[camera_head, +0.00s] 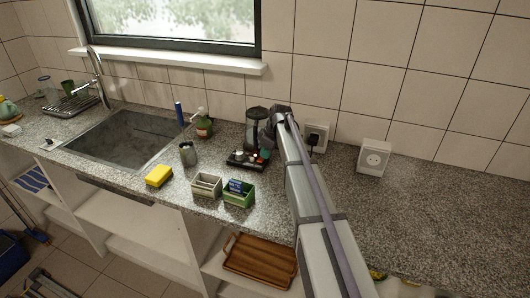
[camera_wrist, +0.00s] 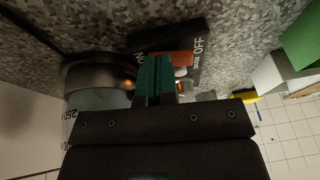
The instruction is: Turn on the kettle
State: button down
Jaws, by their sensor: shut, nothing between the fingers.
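The kettle (camera_head: 256,118) has a clear body and stands on the counter, partly hidden by my arm. In the wrist view its clear side with printed marks (camera_wrist: 92,110) and dark base band (camera_wrist: 88,75) show at left. A black base plate (camera_wrist: 190,33) carries white ON and OFF lettering and an orange-red switch (camera_wrist: 182,58). A small orange glow shows at the kettle's edge beside my fingers. My gripper (camera_wrist: 153,75) is shut and empty, its green fingertips right at the switch. I cannot tell whether they touch it, or which way it is tipped.
A white box (camera_head: 206,186) and a green box (camera_head: 238,193) stand near the front edge. A yellow sponge (camera_head: 159,175), a metal cup (camera_head: 188,154) and a soap bottle (camera_head: 203,124) are left, by the sink (camera_head: 125,138).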

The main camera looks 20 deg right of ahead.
jog(key=shift+s+a+r, duration=0.15)
jog(key=shift+s+a, duration=0.05)
jog(key=shift+r, duration=0.2)
jog(key=w+d+p+v, duration=0.1)
jog(key=w+p+v, duration=0.2)
jog(key=p+v, duration=1)
jog(key=shift+d+r, duration=0.1)
